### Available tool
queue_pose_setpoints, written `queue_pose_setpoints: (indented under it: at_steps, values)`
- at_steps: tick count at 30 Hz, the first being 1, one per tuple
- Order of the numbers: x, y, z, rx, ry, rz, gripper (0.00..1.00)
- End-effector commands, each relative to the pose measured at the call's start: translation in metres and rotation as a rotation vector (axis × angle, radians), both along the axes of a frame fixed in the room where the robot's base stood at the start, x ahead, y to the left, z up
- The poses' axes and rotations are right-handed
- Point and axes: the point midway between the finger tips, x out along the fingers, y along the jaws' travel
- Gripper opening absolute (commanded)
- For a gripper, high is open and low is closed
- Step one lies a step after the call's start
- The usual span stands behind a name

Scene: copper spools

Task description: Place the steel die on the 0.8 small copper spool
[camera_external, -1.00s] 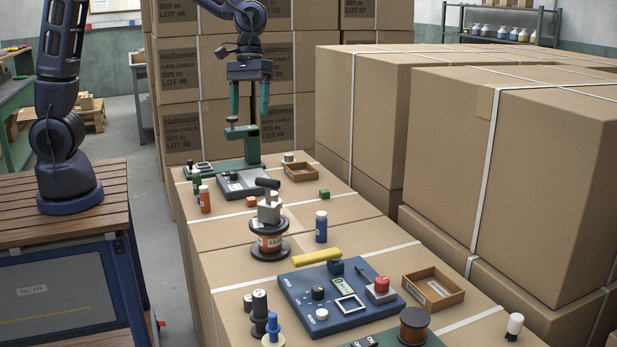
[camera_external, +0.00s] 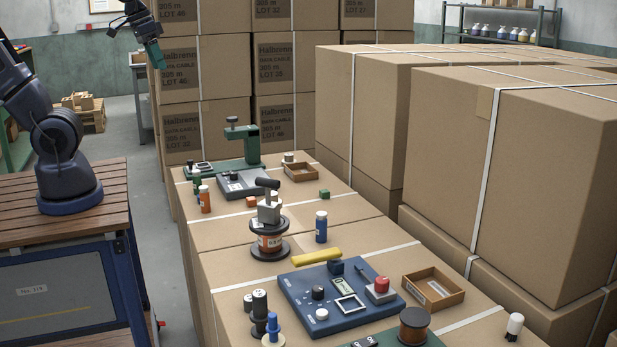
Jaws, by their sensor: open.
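Another spool, with a brown copper-coloured winding (camera_external: 413,328), stands at the front right, partly cut off by the picture edge. My gripper (camera_external: 156,58) is at the upper left, tilted, open and empty, far from the spools and touching nothing.
A blue device panel (camera_external: 335,310), a yellow bar (camera_external: 316,257), a wooden tray (camera_external: 433,291) and a blue bottle (camera_external: 321,227) stand on the carton surface. A green press stand (camera_external: 250,145) is at the back. Large stacked cartons (camera_external: 520,160) rise at the right.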

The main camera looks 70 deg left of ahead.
Motion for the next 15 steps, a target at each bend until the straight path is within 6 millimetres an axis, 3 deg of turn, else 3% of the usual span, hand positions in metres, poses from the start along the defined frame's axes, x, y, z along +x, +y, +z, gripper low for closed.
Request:
queue_pose_setpoints:
  at_steps: [6, 15]
  values:
    - [-0.044, 0.028, -0.005, 0.058, -0.071, -0.072, 0.74]
    - [-0.063, 0.039, -0.01, 0.087, -0.098, -0.111, 0.74]
